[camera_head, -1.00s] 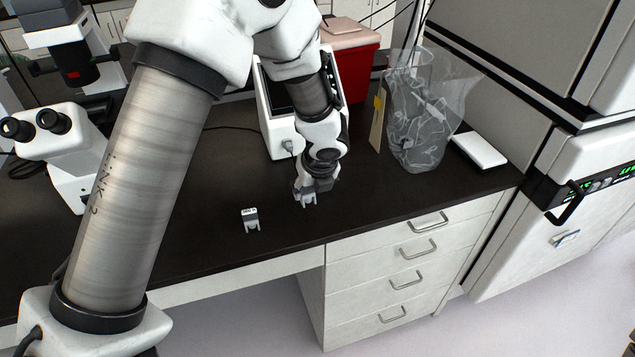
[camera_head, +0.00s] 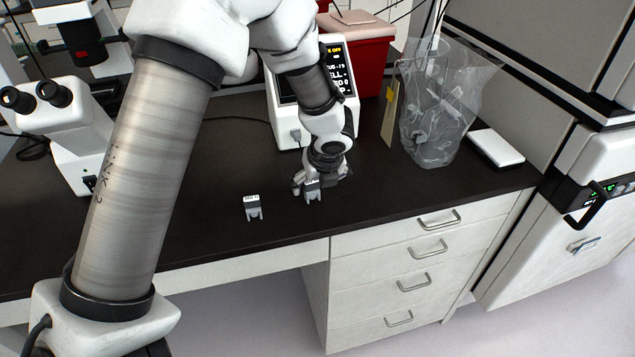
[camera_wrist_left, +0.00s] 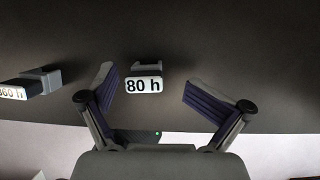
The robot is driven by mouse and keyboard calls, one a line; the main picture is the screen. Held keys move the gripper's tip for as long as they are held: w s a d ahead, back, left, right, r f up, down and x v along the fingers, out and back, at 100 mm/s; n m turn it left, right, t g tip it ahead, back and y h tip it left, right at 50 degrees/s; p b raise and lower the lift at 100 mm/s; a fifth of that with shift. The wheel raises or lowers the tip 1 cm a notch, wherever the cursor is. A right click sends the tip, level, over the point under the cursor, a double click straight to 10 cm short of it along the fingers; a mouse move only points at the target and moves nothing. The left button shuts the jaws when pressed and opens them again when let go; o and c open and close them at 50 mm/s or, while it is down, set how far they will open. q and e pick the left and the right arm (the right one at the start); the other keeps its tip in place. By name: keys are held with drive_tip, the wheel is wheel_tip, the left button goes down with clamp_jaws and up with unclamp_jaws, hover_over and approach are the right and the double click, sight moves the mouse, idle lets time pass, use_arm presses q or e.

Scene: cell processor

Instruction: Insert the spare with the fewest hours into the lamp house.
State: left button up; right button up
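One spare (camera_head: 312,191), a small grey block with a white label, stands on the dark bench at my left gripper (camera_head: 321,186). In the left wrist view this spare (camera_wrist_left: 144,79) reads "80 h". It sits between the two spread fingers (camera_wrist_left: 147,97), with a gap on each side. A second spare (camera_head: 252,207) stands to the left on the bench. In the left wrist view its label (camera_wrist_left: 14,92) is cut off at the edge and looks like "60 h" with a digit before it. I cannot tell which part is the lamp house. My right gripper is out of view.
A white instrument (camera_head: 283,118) with a lit screen stands behind my left gripper, partly hidden by the arm. A clear bag (camera_head: 432,110), a red bin (camera_head: 372,62) and a white flat box (camera_head: 497,147) are to the right. A microscope (camera_head: 72,125) is at left.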

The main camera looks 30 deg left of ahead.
use_arm(q)
drive_tip(key=shift+s+r, duration=0.1)
drive_tip(key=shift+s, duration=0.05)
drive_tip(key=shift+a, duration=0.1)
drive_tip(key=p+v, duration=0.1)
drive_tip(key=v, duration=0.7)
drive_tip(key=shift+p, duration=0.3)
